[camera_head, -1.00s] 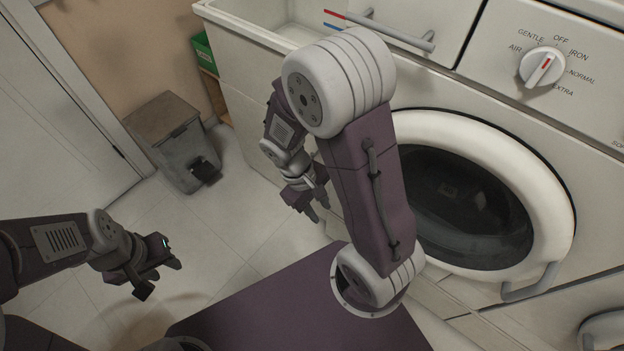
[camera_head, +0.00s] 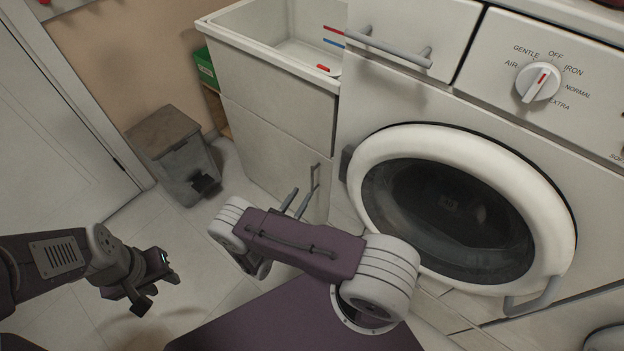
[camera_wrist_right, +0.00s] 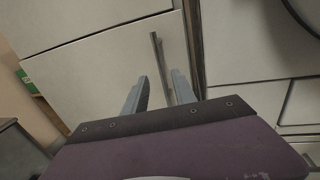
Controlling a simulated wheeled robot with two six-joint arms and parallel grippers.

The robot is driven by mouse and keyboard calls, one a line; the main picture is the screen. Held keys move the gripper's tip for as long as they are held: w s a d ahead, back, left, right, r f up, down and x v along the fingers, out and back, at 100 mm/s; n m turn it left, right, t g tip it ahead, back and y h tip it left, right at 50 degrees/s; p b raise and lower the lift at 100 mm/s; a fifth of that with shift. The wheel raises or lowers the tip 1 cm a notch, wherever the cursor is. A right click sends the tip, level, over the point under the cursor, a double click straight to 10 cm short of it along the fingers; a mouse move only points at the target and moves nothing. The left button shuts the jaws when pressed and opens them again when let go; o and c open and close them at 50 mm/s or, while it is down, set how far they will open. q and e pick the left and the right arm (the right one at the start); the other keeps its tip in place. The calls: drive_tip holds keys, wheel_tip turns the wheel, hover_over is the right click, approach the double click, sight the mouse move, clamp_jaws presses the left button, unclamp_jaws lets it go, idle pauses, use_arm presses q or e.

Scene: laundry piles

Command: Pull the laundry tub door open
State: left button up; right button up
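The laundry tub (camera_head: 265,55) is a white basin on a white cabinet, left of the washer. Its cabinet door (camera_head: 262,150) looks shut and has a thin vertical bar handle (camera_head: 314,178) near its right edge. The handle also shows in the right wrist view (camera_wrist_right: 157,52). My right gripper (camera_head: 302,191) is open and points at the door. In the right wrist view its two fingers (camera_wrist_right: 159,76) lie either side of the handle's lower part; I cannot tell whether they reach around it. My left gripper (camera_head: 160,291) looks open and empty, low at the left, far from the door.
A washer with a round glass door (camera_head: 450,215) stands right of the tub. A grey pedal bin (camera_head: 175,155) stands on the floor left of the cabinet. A green box (camera_head: 204,66) is beside the tub. Tiled floor between bin and my base is clear.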

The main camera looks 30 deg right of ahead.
sight(312, 180)
drive_tip(key=b+x, duration=0.1)
drive_tip(key=x, duration=0.7)
drive_tip(key=shift+w+d, duration=0.1)
drive_tip(key=shift+d, duration=0.1)
drive_tip(key=shift+c, duration=0.2)
clamp_jaws()
idle(0.8)
